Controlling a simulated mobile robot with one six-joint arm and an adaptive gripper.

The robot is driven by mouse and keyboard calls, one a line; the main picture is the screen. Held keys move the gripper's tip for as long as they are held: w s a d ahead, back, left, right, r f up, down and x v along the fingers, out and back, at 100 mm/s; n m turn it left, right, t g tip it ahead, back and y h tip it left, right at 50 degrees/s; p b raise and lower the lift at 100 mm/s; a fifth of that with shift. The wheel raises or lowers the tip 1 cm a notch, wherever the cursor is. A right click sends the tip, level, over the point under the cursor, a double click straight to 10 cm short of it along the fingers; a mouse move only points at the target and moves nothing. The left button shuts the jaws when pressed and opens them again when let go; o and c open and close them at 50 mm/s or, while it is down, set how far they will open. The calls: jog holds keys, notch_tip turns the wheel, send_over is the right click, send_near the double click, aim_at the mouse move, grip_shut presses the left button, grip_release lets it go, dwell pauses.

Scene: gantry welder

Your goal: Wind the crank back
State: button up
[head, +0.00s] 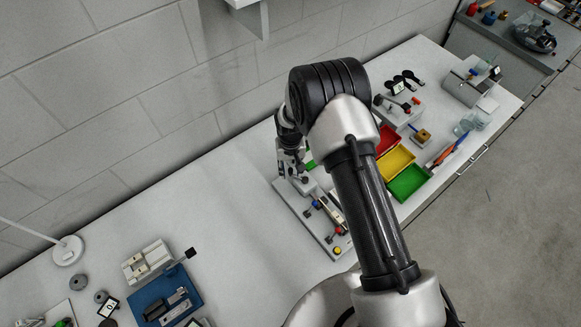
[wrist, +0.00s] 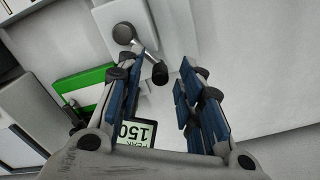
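In the wrist view the crank (wrist: 145,48) has a round dark hub, a short metal arm and a black knob (wrist: 160,74) at its end. My gripper (wrist: 157,69) is open, with blue-padded fingers on either side of the knob. A gap shows between the knob and the right finger; whether the left finger touches it I cannot tell. In the head view my gripper (head: 293,172) is down at the back end of a grey fixture plate (head: 312,228). My arm hides part of that fixture, and the crank cannot be made out there.
A display reading 150 (wrist: 136,134) and a green-and-white block (wrist: 85,88) are near my fingers. Red (head: 388,138), yellow (head: 396,161) and green (head: 409,182) bins stand right of my arm. A blue tray (head: 166,296) lies front left. The bench between is clear.

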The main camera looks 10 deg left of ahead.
grip_shut()
jog(key=shift+s, duration=0.1)
dwell(0.4)
